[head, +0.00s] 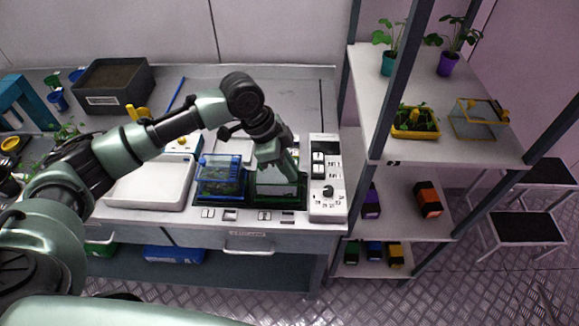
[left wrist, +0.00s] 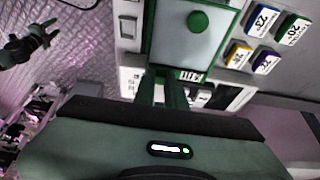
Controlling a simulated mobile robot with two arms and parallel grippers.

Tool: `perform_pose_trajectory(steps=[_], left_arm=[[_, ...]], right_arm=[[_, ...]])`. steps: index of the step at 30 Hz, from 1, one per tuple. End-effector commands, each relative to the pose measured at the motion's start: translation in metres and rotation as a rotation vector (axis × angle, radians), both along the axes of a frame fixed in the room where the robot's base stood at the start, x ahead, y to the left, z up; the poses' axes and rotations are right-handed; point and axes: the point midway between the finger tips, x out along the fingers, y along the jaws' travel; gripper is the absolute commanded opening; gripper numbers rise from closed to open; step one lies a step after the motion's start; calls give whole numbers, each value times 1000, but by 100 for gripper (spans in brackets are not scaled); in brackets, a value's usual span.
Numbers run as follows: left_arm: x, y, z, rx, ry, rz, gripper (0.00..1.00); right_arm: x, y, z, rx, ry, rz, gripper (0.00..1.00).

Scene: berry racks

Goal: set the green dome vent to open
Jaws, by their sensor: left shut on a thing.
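The green dome (head: 277,188) stands in a dark green tray on the bench, partly hidden by my left gripper (head: 275,163). In the left wrist view its pale top shows a round green knob (left wrist: 197,21) and a green strip with white marks (left wrist: 190,75) at the near edge. My left gripper's fingers (left wrist: 164,92) reach down at this edge and are shut, it seems on the green dome vent; the contact itself is hidden. A dark jointed shape at the left wrist view's upper left looks like my right gripper (left wrist: 28,42); its jaws are unclear.
A blue dome (head: 219,178) stands close to the left. A control panel (head: 327,197) with a dial is close to the right. A white tray (head: 150,183) lies further left. A shelf rack (head: 440,139) with plants and boxes stands on the right.

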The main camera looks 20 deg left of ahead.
Motion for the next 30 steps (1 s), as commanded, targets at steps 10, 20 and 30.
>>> perform_pose_trajectory(steps=[10,20,30], left_arm=[[0,0,0,0,0,0,0],[0,0,0,0,-1,0,0],[0,0,0,0,-1,0,0]], right_arm=[[4,0,0,0,-5,0,44],[7,0,0,0,-10,-1,44],[7,0,0,0,-10,-1,44]])
